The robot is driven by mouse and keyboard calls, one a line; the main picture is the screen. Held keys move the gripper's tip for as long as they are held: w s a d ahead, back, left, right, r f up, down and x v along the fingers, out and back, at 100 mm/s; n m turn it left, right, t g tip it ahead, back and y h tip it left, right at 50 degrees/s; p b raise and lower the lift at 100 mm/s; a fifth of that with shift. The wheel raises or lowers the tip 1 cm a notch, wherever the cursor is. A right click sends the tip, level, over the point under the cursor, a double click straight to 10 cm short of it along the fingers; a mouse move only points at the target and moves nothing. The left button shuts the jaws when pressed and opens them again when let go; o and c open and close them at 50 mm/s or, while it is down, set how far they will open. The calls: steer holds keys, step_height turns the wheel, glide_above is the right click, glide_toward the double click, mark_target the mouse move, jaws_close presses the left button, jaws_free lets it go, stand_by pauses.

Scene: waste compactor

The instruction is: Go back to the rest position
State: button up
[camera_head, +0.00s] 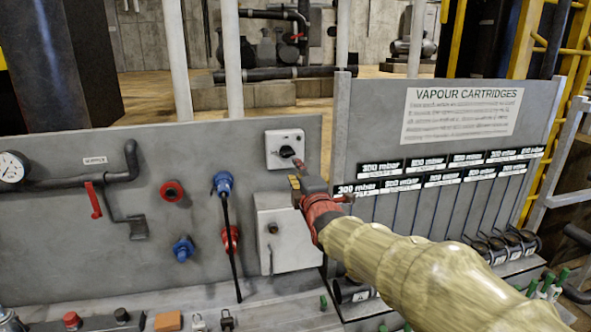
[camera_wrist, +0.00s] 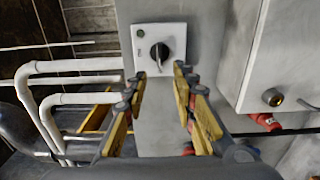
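My gripper (camera_head: 298,168) is at the end of my arm, in front of the upright grey panel (camera_head: 140,225), just below a white rotary switch box (camera_head: 285,138) with a black knob. In the wrist view my gripper (camera_wrist: 160,76) shows two yellow-and-black fingers spread apart with nothing between them. The rotary switch (camera_wrist: 158,44) lies just beyond the fingertips, its dark knob framed by the gap. I cannot tell how far the fingertips are from the knob.
A grey box (camera_head: 290,235) is mounted below the switch. Blue and red connectors (camera_head: 222,184), a red lever (camera_head: 94,201) and a gauge (camera_head: 13,167) are on the panel's left. The vapour cartridge rack (camera_head: 440,140) stands right, close behind my arm.

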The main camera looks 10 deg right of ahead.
steer(key=shift+s, duration=0.1)
stand_by(0.3)
steer(key=s+f+m+g, duration=0.4)
steer(key=f+m, duration=0.1)
steer(key=f, duration=0.3)
steer(key=s+f+m+g, duration=0.3)
steer(key=s+f+m, duration=0.15)
steer(key=f, duration=0.35)
steer(key=s+f+m+g, duration=0.1)
steer(key=s+m, duration=0.3)
steer(key=s, duration=1.2)
steer(key=s+f+m+g, duration=0.2)
steer(key=s+m+g, duration=0.2)
steer(key=s, duration=1.3)
steer(key=shift+s+f+m, duration=0.2)
steer(key=shift+s+m, duration=0.1)
steer(key=shift+m, duration=0.05)
